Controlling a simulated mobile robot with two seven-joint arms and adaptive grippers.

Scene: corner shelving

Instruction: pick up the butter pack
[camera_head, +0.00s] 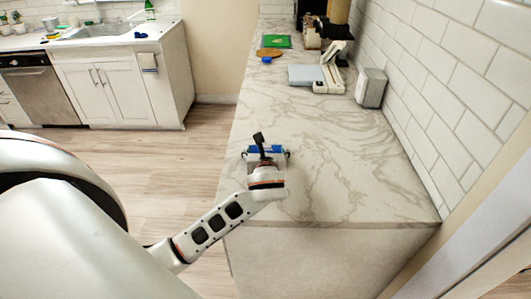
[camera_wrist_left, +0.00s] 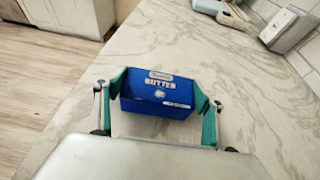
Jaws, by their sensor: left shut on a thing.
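The butter pack (camera_wrist_left: 160,92) is a blue box with white lettering, between the two green-padded fingers of my left gripper (camera_wrist_left: 160,108) in the left wrist view. The fingers touch its two ends, so the gripper is shut on it. In the head view the left gripper (camera_head: 266,155) is over the marble counter near its left edge, and only bits of the blue pack show behind it. I cannot tell whether the pack rests on the counter or is just above it. My right gripper is not in view.
The marble counter (camera_head: 330,150) is clear around the gripper. Farther back are a grey box (camera_head: 371,88) by the tiled wall, a white appliance (camera_head: 330,75), a round brown board (camera_head: 270,53) and a green item (camera_head: 276,41). A sink cabinet (camera_head: 115,85) stands across the floor.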

